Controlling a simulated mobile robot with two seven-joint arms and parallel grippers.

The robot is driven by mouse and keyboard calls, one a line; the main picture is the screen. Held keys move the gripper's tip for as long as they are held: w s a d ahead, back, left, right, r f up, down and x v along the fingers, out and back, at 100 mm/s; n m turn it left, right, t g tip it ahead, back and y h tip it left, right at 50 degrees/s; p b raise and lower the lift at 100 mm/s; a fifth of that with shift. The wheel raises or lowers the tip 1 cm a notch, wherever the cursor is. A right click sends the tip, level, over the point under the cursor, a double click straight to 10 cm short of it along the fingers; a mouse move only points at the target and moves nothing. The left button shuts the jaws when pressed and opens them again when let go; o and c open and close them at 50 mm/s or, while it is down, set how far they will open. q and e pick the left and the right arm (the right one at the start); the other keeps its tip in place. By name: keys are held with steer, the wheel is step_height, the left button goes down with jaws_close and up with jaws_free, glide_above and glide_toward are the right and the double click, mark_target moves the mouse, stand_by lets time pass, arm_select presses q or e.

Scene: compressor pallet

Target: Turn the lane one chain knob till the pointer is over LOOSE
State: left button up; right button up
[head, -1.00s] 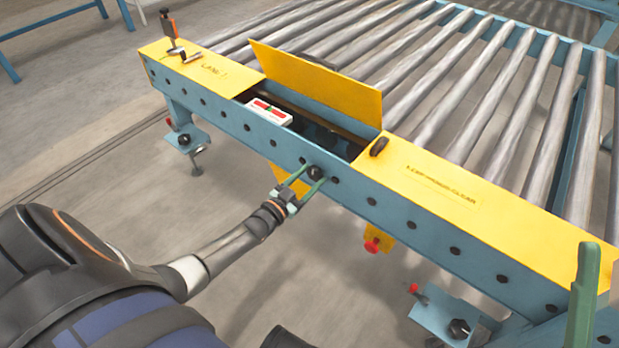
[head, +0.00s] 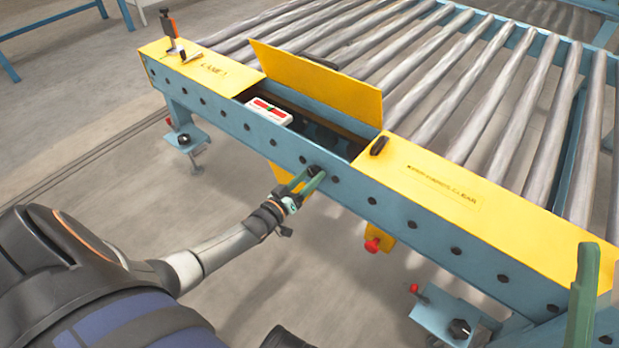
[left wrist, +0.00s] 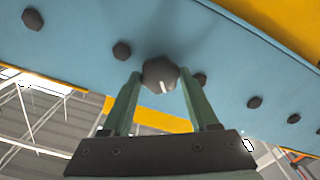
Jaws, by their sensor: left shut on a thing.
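The chain knob (left wrist: 160,74) is dark with a white mark on its face, on the blue side beam. It also shows in the head view (head: 315,171), mostly covered by green fingers. My left gripper (head: 308,180) is shut on it, with one green finger on each side in the left wrist view (left wrist: 156,90). A white indicator plate (head: 268,111) with red and green marks lies in the open hatch above. Its lettering and exact pointer position are too small to read. A green finger of my right gripper (head: 584,300) shows at the lower right edge; its opening is hidden.
A yellow lid (head: 320,84) stands raised behind the hatch. Yellow covers (head: 430,185) and grey rollers (head: 440,65) lie around it. Several dark bolts line the blue beam (head: 380,205). A red knob (head: 373,245) hangs below. The floor before the beam is clear.

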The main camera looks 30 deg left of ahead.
arm_select(q)
steer(key=n+b, duration=0.1)
steer(key=n, duration=0.4)
steer(key=shift+f+n, duration=0.1)
steer(key=shift+n, duration=0.2)
steer(key=n+b, duration=0.1)
steer(key=n, duration=0.3)
steer(key=n+b, duration=0.2)
steer(key=n, duration=0.3)
steer(key=shift+f+n, duration=0.1)
steer(key=shift+n, duration=0.3)
steer(key=shift+n+b, duration=0.65)
steer(key=shift+n, duration=0.95)
arm_select(e)
step_height(320, 180, down, 6)
steer(key=shift+a+n, duration=0.3)
steer(key=shift+a, duration=0.1)
steer(key=shift+w+f, duration=0.1)
arm_select(q)
steer(key=o, duration=1.4)
steer(key=shift+c, duration=0.2)
steer(key=shift+s, duration=0.15)
